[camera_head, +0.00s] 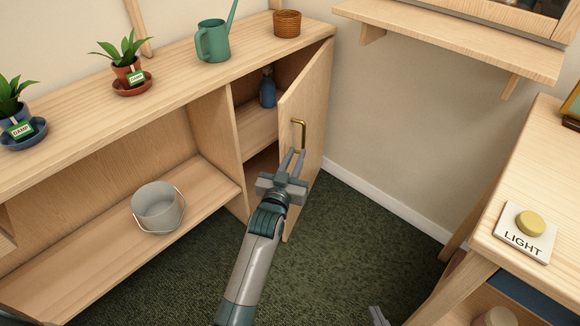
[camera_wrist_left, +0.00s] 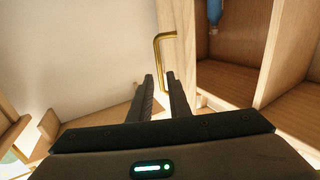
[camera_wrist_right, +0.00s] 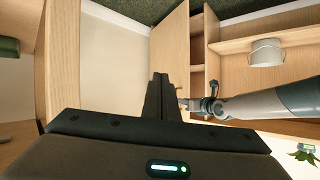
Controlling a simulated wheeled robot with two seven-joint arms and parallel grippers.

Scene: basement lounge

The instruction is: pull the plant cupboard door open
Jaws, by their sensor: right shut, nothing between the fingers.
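The pale wood cupboard door (camera_head: 312,100) stands partly open at the right end of the cabinet, with a blue bottle (camera_head: 267,88) showing inside. A brass handle (camera_head: 298,133) is on its outer face. My left gripper (camera_head: 293,158) is open just below the handle. In the left wrist view, the handle (camera_wrist_left: 158,55) rises beyond the gap between the fingertips (camera_wrist_left: 160,78); I cannot tell whether they touch it. My right gripper (camera_head: 377,315) barely shows at the bottom edge. In the right wrist view its fingers (camera_wrist_right: 160,82) are shut and empty.
Plants in pots (camera_head: 128,72), a green watering can (camera_head: 213,42) and a basket (camera_head: 287,23) stand on the cabinet top. A metal bucket (camera_head: 157,206) is on the lower shelf. A table with a LIGHT button (camera_head: 529,224) is at right. Carpet (camera_head: 365,240) is clear between.

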